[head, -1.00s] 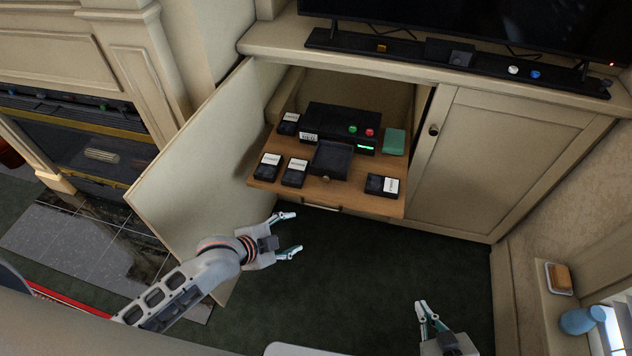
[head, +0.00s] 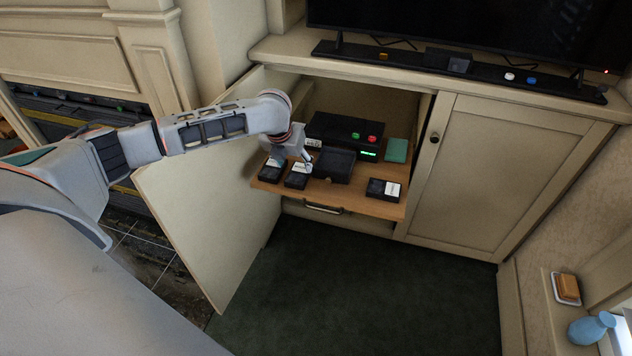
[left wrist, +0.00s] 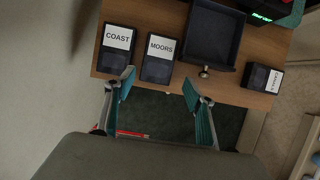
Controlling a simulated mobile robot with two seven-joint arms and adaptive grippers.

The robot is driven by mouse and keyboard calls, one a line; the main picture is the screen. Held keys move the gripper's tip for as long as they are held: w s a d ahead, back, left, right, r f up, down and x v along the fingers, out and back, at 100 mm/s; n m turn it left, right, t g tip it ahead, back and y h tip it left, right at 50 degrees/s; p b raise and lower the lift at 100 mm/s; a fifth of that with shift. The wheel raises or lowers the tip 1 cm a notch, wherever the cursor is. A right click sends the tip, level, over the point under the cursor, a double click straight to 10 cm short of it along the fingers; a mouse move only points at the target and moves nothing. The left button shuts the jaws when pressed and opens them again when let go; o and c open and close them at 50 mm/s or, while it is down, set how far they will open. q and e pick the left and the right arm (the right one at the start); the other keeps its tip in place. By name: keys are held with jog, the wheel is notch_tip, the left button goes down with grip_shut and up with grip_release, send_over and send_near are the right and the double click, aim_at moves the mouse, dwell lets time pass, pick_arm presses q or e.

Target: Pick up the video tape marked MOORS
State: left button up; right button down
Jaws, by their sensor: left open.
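The MOORS video tape (left wrist: 158,58) is a dark cassette with a white label, lying flat on the wooden pull-out shelf (head: 370,206). In the head view the tape (head: 297,181) is partly covered by my left gripper (head: 291,160). In the left wrist view my open left gripper (left wrist: 160,90) has its teal-padded fingers apart, one toward each side of the MOORS tape's near end. Nothing is between the fingers; I cannot tell the height gap. The COAST tape (left wrist: 117,50) lies close on its left. My right gripper is out of view.
A dark open tray (left wrist: 213,40) with a knob is right of MOORS. Another tape (head: 384,188) lies farther right. A black player (head: 335,128) and green box (head: 397,150) stand behind. The open cabinet door (head: 205,195) is close on the left.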

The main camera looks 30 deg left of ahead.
aim_at(297, 175)
pick_arm(q)
jog(key=shift+w+a, duration=0.15)
jog(key=shift+a, duration=0.05)
jog(key=shift+b+x, duration=0.65)
jog(key=shift+x, duration=0.95)
jog(key=x, duration=0.1)
jog(key=b+x, duration=0.1)
jog(key=x, duration=0.1)
jog(key=b+x, duration=0.1)
jog(key=shift+f, duration=0.4)
jog(key=shift+r, duration=0.25)
jog(key=c, duration=0.9)
